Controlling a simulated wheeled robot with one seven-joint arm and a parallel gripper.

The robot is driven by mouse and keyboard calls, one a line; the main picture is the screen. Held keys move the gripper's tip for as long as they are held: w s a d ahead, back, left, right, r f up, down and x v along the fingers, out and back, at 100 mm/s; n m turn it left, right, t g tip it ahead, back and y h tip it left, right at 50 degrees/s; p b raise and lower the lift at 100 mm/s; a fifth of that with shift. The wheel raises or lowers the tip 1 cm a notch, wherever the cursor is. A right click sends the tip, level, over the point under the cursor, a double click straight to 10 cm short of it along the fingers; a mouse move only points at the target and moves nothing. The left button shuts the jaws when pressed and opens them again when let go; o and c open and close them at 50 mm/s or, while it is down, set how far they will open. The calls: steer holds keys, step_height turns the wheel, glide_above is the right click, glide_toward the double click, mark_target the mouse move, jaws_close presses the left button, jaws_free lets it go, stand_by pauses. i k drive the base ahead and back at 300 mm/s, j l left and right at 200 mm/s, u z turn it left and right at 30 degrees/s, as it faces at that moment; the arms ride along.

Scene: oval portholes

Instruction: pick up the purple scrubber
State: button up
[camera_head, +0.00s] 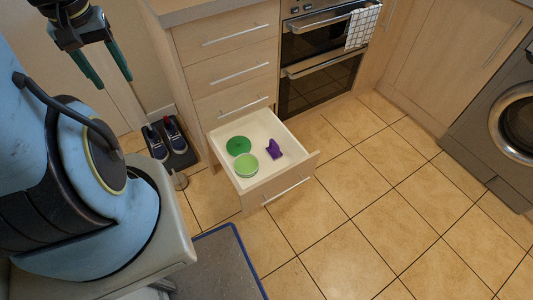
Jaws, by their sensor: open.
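A small purple object (274,149), which looks like the scrubber, lies in the right part of an open bottom drawer (298,150). A light green bowl (246,165) sits to its left and nearer the drawer front. A dark green round item (238,145) lies at the left of the drawer. My gripper (104,68) is at the upper left, high up and well away from the drawer. Its two dark green fingers are apart with nothing between them.
Closed drawers (230,60) rise above the open one. An oven (318,70) with a checked towel (361,27) stands at the back, and a washing machine (505,110) at right. Shoes (164,137) on a dark mat stand left of the drawer. The tiled floor at right is clear.

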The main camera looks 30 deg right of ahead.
mark_target(273, 150)
steer(key=z, duration=1)
steer(key=k+j, duration=0.15)
steer(key=k, duration=0.3)
